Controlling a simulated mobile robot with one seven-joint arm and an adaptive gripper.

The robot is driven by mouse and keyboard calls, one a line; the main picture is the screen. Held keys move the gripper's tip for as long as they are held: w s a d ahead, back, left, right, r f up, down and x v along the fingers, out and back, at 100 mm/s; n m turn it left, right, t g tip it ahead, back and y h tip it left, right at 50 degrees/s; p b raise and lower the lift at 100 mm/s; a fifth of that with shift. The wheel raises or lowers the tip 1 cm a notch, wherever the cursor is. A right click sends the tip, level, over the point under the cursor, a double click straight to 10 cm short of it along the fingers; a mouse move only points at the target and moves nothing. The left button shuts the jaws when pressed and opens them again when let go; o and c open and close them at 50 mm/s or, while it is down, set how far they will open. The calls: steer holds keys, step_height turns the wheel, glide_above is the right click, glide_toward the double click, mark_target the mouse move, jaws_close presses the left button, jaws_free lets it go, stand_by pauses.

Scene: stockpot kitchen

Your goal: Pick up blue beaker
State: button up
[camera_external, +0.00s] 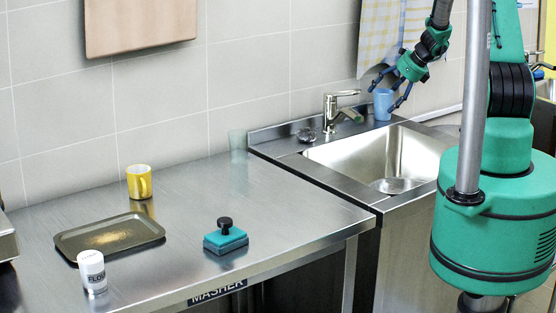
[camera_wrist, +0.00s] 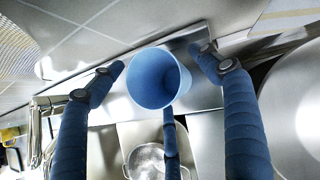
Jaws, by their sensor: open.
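The blue beaker (camera_external: 383,103) stands upright on the back edge of the sink unit, to the right of the faucet. In the wrist view the beaker (camera_wrist: 158,78) is seen from above, with its open mouth towards the camera. My gripper (camera_external: 384,96) is at the beaker, tilted down from the upper right. Its blue fingers are spread, with one on either side of the beaker and a third below it in the wrist view. I see no clear contact between the fingers and the beaker, and the jaws hold nothing.
The faucet (camera_external: 341,108) stands left of the beaker, behind the sink basin (camera_external: 375,155). A cloth (camera_external: 381,40) hangs on the wall close behind my gripper. A yellow mug (camera_external: 139,182), tray (camera_external: 110,235), white flour shaker (camera_external: 92,272) and teal masher block (camera_external: 225,238) stand on the left counter.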

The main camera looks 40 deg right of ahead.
stand_by(0.3)
steer(key=c, duration=1)
steer(key=shift+r, duration=0.1)
steer(key=shift+r, duration=0.4)
step_height(320, 180, up, 3)
steer(key=shift+s+f, duration=0.1)
steer(key=s+a, duration=0.2)
steer(key=s, duration=0.2)
steer(key=s+a+r, duration=0.1)
steer(key=s+a, duration=0.1)
steer(key=s, duration=0.3)
steer(key=s+a, duration=0.3)
steer(key=s, duration=0.2)
steer(key=shift+a+r, duration=0.1)
steer(key=shift+r, duration=0.05)
steer(key=shift+c, duration=0.2)
